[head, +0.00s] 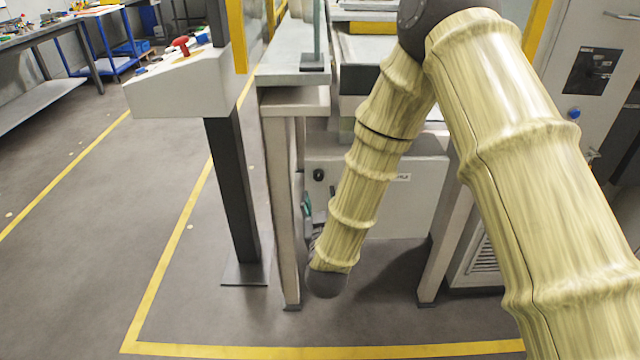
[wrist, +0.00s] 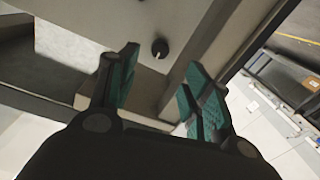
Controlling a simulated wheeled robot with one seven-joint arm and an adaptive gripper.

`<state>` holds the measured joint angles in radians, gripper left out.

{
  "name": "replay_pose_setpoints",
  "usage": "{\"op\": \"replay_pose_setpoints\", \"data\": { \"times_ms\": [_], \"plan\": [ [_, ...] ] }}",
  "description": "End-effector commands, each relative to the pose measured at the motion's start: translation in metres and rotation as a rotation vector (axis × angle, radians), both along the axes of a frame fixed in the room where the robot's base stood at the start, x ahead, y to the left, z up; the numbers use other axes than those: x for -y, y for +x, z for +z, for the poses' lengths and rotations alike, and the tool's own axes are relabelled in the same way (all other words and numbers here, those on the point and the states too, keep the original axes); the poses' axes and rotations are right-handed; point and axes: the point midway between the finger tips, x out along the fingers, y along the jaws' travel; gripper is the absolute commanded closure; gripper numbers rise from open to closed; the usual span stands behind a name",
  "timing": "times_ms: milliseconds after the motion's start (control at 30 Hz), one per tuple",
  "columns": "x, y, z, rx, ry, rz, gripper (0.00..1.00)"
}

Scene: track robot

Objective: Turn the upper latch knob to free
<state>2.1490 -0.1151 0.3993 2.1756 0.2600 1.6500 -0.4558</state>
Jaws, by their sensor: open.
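A small round black latch knob (head: 319,174) sits at the upper left of a grey cabinet (head: 420,205) under the bench. A black knob (wrist: 160,48) also shows in the wrist view on a pale panel, beyond and between my fingertips. My gripper (wrist: 163,66) is open and empty, its teal finger pads apart and not touching the knob. A second, lower knob cannot be made out.
A bench leg (head: 283,215) stands close left of the cabinet front. A dark post (head: 232,190) carries a sloped console with a red knob (head: 182,46). The floor at left is clear. Another cabinet (head: 600,75) stands at right.

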Motion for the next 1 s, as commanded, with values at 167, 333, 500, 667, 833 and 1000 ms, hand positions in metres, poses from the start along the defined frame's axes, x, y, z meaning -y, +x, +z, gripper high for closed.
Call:
{"op": "replay_pose_setpoints", "data": {
  "times_ms": [167, 333, 500, 667, 833, 1000],
  "plan": [
    [0.0, 0.029, 0.0, 0.001, 0.002, -0.002, 0.51],
    [-0.001, 0.056, -0.001, 0.002, 0.001, -0.003, 0.51],
    [-0.003, 0.077, -0.001, -0.001, 0.001, 0.0, 0.51],
    [-0.003, 0.088, -0.001, -0.002, 0.0, 0.0, 0.51],
    [-0.003, 0.092, -0.001, -0.002, 0.0, 0.0, 0.51],
    [-0.003, 0.092, -0.001, -0.002, 0.0, 0.0, 0.51]
  ]
}}
